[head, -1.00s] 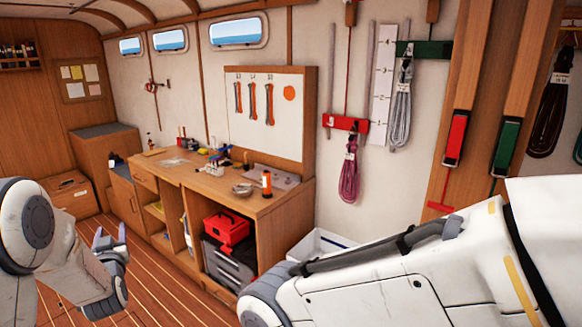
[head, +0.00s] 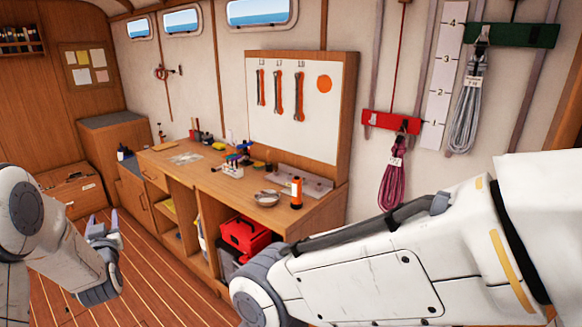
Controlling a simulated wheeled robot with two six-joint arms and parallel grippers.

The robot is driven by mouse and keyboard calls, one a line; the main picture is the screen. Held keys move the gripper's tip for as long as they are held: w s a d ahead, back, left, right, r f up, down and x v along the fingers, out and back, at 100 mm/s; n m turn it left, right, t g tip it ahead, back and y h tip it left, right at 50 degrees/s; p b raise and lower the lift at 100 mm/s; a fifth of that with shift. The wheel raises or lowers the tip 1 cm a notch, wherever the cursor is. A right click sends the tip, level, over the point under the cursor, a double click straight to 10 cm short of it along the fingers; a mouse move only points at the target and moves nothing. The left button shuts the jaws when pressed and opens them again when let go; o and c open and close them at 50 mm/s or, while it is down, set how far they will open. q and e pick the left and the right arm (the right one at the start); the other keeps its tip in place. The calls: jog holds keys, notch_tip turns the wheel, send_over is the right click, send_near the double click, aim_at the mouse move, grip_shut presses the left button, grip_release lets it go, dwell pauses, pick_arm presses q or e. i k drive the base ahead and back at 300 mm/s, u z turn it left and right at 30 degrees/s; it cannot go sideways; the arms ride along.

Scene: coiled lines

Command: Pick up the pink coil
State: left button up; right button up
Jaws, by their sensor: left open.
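The pink coil (head: 393,178) hangs on the wall from a red bracket (head: 391,122), with a small white tag near its top. Its lower end is close above the outline of my right arm in the picture. My left gripper (head: 103,226) is at the lower left, open and empty, its fingers pointing up, far from the coil. My right arm crosses the lower right of the view, and its gripper is out of view.
A grey coil (head: 465,118) hangs from a green bracket (head: 512,35) to the right, beside a numbered white strip (head: 443,72). A wooden workbench (head: 250,212) with tools stands along the wall. A red toolbox (head: 244,236) sits in it. Wooden floor is clear at left.

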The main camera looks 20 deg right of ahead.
aim_at(395, 166)
jog(key=z, duration=0.35)
jog(key=i, duration=0.6)
jog(key=z, duration=1)
jog(key=i, duration=0.5)
jog(key=z, duration=0.5)
